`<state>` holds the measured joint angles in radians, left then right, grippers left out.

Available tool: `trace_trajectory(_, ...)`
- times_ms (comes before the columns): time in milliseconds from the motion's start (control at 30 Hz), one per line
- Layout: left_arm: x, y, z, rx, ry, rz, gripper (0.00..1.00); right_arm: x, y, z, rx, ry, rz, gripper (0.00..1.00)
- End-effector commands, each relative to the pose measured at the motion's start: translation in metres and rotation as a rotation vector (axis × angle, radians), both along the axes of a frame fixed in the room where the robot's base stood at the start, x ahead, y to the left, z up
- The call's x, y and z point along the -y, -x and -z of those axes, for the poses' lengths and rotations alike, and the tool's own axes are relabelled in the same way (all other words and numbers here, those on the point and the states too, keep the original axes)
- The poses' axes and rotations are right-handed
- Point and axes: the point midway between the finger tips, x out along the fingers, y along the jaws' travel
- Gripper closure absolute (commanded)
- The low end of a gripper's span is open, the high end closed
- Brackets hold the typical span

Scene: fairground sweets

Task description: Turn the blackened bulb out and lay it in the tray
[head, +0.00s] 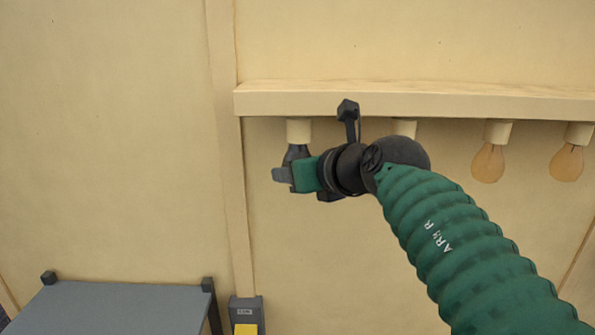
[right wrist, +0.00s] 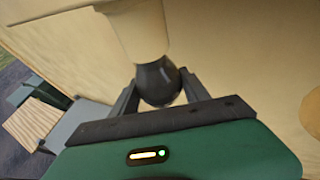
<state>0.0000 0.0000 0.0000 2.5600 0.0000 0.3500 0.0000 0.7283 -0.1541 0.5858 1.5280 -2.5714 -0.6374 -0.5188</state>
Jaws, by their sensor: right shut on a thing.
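The blackened bulb (right wrist: 158,82) hangs from a cream socket in the right wrist view, with its neck still up at the socket. My right gripper (right wrist: 160,98) is shut on the bulb, one finger on each side of it. In the head view the blackened bulb (head: 295,153) shows only in part, under the leftmost socket (head: 299,130); my right gripper (head: 287,174) covers the rest. A grey flat surface (head: 120,308) with dark corner posts stands low at the left; I cannot tell if it is the tray. My left gripper is not in view.
A wooden rail (head: 420,101) runs along the wall above the sockets. Two clear amber bulbs (head: 488,163) and (head: 566,163) hang to the right, and another socket (head: 404,128) is partly behind my arm. A grey box with a yellow front (head: 246,314) stands below.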

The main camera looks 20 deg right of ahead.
Motion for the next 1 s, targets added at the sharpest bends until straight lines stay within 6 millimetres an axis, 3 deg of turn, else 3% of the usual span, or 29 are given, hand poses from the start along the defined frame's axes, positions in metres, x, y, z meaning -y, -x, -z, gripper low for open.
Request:
trace_trajectory(600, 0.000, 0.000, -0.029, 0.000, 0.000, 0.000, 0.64, 0.002, 0.000, -0.004, 0.003, 0.003, 0.108, 0.75)
trace_trajectory(900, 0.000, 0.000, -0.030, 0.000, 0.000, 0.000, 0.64, 0.001, 0.000, -0.001, 0.004, -0.001, 0.163, 0.75)
trace_trajectory(933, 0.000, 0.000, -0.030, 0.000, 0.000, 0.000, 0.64, 0.001, 0.000, -0.001, 0.004, -0.001, 0.163, 0.44)
trace_trajectory(1000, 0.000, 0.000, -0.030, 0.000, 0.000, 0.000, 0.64, 0.001, 0.000, -0.001, 0.003, -0.001, 0.163, 0.35)
